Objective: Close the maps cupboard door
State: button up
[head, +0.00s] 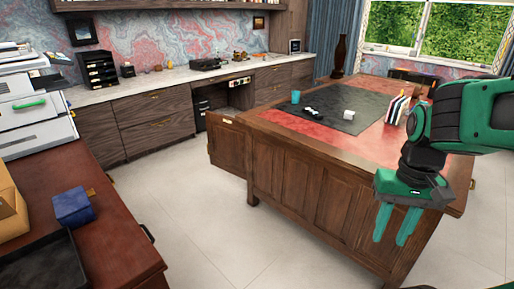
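A dark wooden door (227,150) stands open, sticking out to the left from the near left corner of the leather-topped desk (330,195). It bears a small brass-coloured plate (228,121) near its top; its lettering is too small to read, so I cannot confirm that this is the maps cupboard door. The cupboard's inside is hidden from this view. My gripper (391,241) hangs at the right, fingers pointing down, in front of the desk's panelled side. It is well apart from the door. Its two green fingers are spread with nothing between them.
Pale tiled floor (205,220) lies clear between the desk and a reddish side table (110,245) at the left. That table carries a blue box (73,206) and a black tray (40,275). Wooden cabinets (155,120) line the back wall. Striped books (396,108) stand on the desk.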

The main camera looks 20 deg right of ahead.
aim_at(226, 137)
jog(key=z, duration=0.1)
jog(key=i, duration=1.7)
jog(key=u, duration=0.25)
jog(key=k, duration=0.4)
jog(key=z, duration=0.55)
jog(key=i, duration=1.4)
jog(key=u, duration=0.75)
